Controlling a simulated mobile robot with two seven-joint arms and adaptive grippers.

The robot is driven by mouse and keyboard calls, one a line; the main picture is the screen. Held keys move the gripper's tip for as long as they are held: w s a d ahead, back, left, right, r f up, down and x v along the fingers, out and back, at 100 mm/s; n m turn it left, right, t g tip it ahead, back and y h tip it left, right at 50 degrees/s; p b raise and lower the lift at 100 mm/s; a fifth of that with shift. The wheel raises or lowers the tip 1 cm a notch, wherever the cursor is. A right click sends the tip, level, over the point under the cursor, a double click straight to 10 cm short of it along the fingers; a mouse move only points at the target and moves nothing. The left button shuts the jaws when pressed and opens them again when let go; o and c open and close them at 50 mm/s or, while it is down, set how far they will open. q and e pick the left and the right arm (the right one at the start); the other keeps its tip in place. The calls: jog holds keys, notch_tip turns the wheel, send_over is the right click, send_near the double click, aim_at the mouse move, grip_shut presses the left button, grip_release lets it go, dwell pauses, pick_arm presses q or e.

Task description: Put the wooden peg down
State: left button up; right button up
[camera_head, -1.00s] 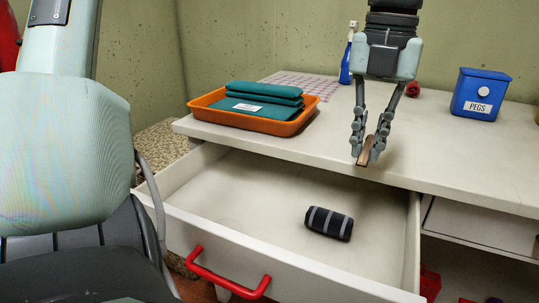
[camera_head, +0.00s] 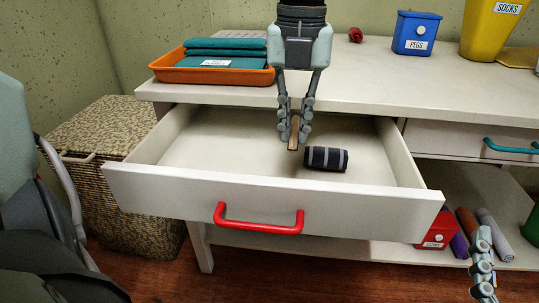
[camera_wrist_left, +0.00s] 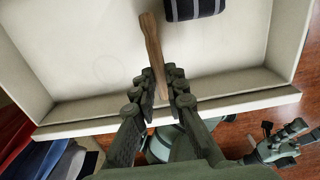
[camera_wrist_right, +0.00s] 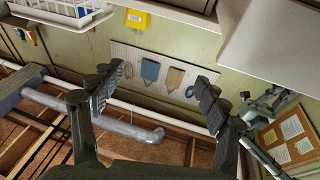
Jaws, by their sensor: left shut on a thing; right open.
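The wooden peg (camera_head: 294,133) is held by my left gripper (camera_head: 294,122), shut on it, over the open drawer (camera_head: 200,190). In the left wrist view the peg (camera_wrist_left: 150,40) sticks out beyond the fingertips (camera_wrist_left: 160,80). I cannot tell whether it touches the drawer floor. A dark roll with grey stripes (camera_head: 326,159) lies in the drawer just right of the peg; its edge shows in the left wrist view (camera_wrist_left: 195,8). My right gripper (camera_wrist_right: 155,95) is open and empty; part of it shows at the lower right in the head view (camera_head: 484,265).
The tabletop (camera_head: 370,85) holds an orange tray (camera_head: 212,75) with teal folded cloths, a blue pegs box (camera_head: 416,33) and a yellow socks bin (camera_head: 492,25). The drawer has a red handle (camera_head: 258,226). A wicker basket (camera_head: 110,130) stands left. Red box (camera_head: 437,235) and rolls sit on the shelf below.

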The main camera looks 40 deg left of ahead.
pick_arm(q)
notch_tip(320, 180, down, 6)
jog(key=shift+r+b, duration=0.1)
jog(key=shift+b, duration=0.2)
notch_tip(320, 180, down, 4)
jog(key=shift+f, duration=0.1)
pick_arm(e)
jog(key=r+t, duration=0.1)
jog(key=s+r+t, duration=0.1)
jog(key=r, duration=0.1)
jog(key=shift+r+y, duration=0.2)
jog(key=shift+y, duration=0.2)
pick_arm(q)
jog(key=shift+b, duration=0.35)
pick_arm(e)
jog(key=shift+s, duration=0.1)
pick_arm(q)
jog(key=shift+f, duration=0.1)
jog(key=o, duration=0.4)
jog(key=shift+c, duration=0.2)
jog(key=o, duration=0.4)
pick_arm(e)
jog(key=shift+d+r+t, duration=0.2)
jog(key=shift+r+t, duration=0.1)
jog(key=shift+t, duration=0.1)
